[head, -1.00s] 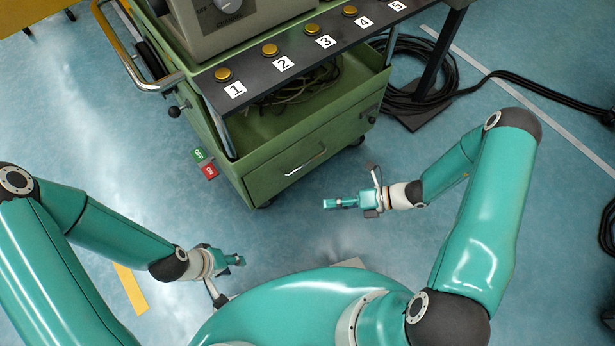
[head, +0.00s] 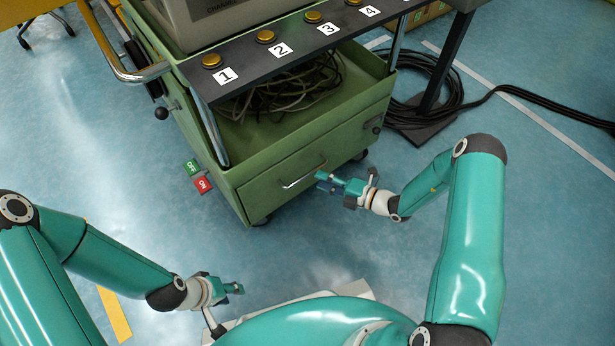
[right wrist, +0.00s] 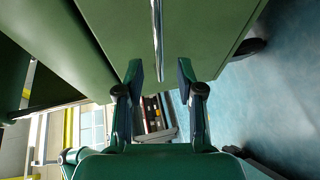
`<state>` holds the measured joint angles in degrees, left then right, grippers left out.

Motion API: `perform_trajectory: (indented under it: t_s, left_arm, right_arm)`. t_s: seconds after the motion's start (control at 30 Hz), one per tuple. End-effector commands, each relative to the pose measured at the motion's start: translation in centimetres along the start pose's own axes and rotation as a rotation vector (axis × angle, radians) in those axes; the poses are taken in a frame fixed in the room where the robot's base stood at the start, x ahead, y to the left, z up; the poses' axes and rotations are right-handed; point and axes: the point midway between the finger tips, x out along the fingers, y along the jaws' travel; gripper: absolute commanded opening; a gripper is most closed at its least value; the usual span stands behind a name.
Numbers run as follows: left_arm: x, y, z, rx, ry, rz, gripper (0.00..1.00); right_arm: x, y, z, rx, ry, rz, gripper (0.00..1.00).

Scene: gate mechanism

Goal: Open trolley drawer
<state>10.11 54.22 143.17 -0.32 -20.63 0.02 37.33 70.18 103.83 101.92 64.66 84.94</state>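The green trolley's drawer (head: 262,190) is shut, with its front flush in the trolley body. Its silver bar handle (head: 304,175) runs across the drawer front. My right gripper (head: 323,181) is open and empty just in front of the drawer, near the right end of the handle. In the right wrist view, the handle (right wrist: 157,38) lies ahead of the gap between the two spread fingertips (right wrist: 159,72), and the fingers do not close on it. My left gripper (head: 238,288) hangs low at the left, away from the trolley; its finger opening is too small to tell.
A shelf with numbered gold buttons (head: 265,37) overhangs an open green tray holding cables (head: 285,90). Green and red ON/OFF tags (head: 202,184) stick out at the trolley's left. Black cables (head: 420,100) lie on the floor behind right. The floor before the drawer is clear.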

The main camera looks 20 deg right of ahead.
Motion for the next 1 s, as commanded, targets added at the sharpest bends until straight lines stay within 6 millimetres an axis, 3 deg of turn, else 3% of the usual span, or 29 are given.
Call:
perform_trajectory:
  t_s: [0.1, 0.3, 0.73, 0.97, 1.0]
  left_arm:
    - [1.0, -0.3, 0.0, 0.000, 0.000, 0.000, 0.40]
    - [1.6, -0.6, 0.0, 0.000, 0.000, 0.000, 0.40]
    - [1.8, -0.6, 0.0, 0.000, 0.000, 0.000, 0.40]
    - [1.8, -0.6, 0.0, 0.000, 0.000, 0.000, 0.40]
    - [1.8, -0.6, 0.0, 0.000, 0.000, 0.000, 0.40]
  right_arm:
    - [2.5, -0.2, -0.1, -0.004, 0.004, 0.001, 0.37]
    - [5.2, -0.2, 0.0, -0.002, 0.002, 0.000, 0.37]
    - [6.1, 0.0, 0.0, -0.001, -0.001, 0.000, 0.37]
    - [6.0, 0.0, 0.0, -0.001, -0.001, 0.000, 0.01]
    - [6.0, 0.0, 0.0, -0.001, -0.001, 0.000, 0.00]
